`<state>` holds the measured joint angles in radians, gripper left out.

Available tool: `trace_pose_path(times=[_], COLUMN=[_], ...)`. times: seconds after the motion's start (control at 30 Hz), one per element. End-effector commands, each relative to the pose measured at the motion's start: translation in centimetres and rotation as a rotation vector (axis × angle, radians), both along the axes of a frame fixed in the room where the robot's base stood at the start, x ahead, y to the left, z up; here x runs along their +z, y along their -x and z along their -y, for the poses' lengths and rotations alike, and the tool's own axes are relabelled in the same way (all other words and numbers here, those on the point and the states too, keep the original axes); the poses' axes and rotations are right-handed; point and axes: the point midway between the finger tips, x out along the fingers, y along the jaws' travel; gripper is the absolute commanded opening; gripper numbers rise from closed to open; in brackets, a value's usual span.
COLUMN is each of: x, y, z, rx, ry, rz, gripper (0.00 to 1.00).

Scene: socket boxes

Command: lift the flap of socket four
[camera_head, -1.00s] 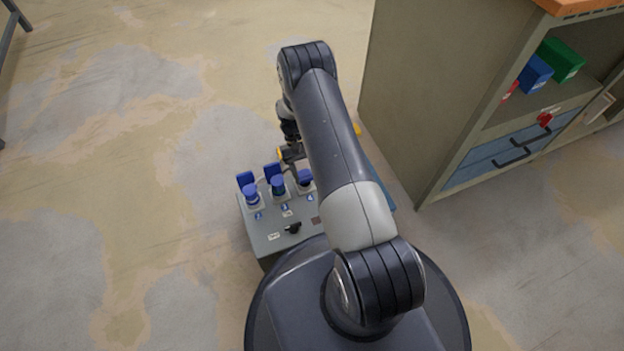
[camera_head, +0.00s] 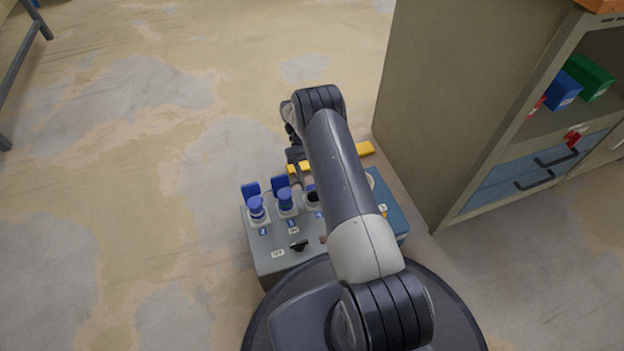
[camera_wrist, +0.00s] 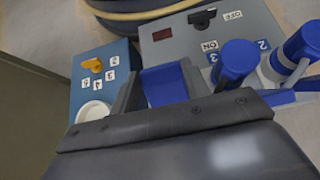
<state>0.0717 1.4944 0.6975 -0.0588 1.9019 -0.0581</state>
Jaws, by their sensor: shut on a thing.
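My gripper (camera_head: 303,181) is at the far side of the grey socket box (camera_head: 258,248), partly hidden by my arm. In the wrist view, my gripper (camera_wrist: 160,82) has its two dark fingers on either side of a blue flap (camera_wrist: 166,88) and is shut on it. This flap belongs to the third socket (camera_head: 313,197) from the left, whose dark opening shows uncovered in the head view. I cannot read its number there. The two sockets to its left hold blue plugs (camera_head: 257,208) (camera_head: 286,200), with raised blue flaps behind them.
A blue box (camera_head: 394,213) stands right of the grey box; the wrist view shows its orange knob (camera_wrist: 93,65) and a round white socket (camera_wrist: 92,111). A black switch (camera_head: 298,246) sits on the grey box. A cabinet (camera_head: 430,110) stands close on the right.

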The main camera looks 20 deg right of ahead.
Motion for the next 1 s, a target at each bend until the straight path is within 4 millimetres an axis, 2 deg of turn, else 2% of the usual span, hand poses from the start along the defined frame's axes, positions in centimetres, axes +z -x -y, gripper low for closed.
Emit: trace_pose_path(times=[0.23, 0.27, 0.5, 0.77, 0.87, 1.0], x=[-0.2, -0.2, -0.1, 0.1, 0.9, 3.5], y=[-0.1, -0.1, 0.0, 0.0, 0.0, -0.1], z=[0.0, 0.0, 0.0, 0.0, 0.0, 0.0], rx=[0.001, 0.001, 0.001, 0.0, 0.0, 0.0], ry=[-0.001, -0.001, -0.001, 0.0, 0.0, 0.0], rz=[0.006, 0.006, 0.004, 0.003, 0.003, 0.005], gripper=[0.03, 0.45, 0.65, 0.66, 0.66, 0.66])
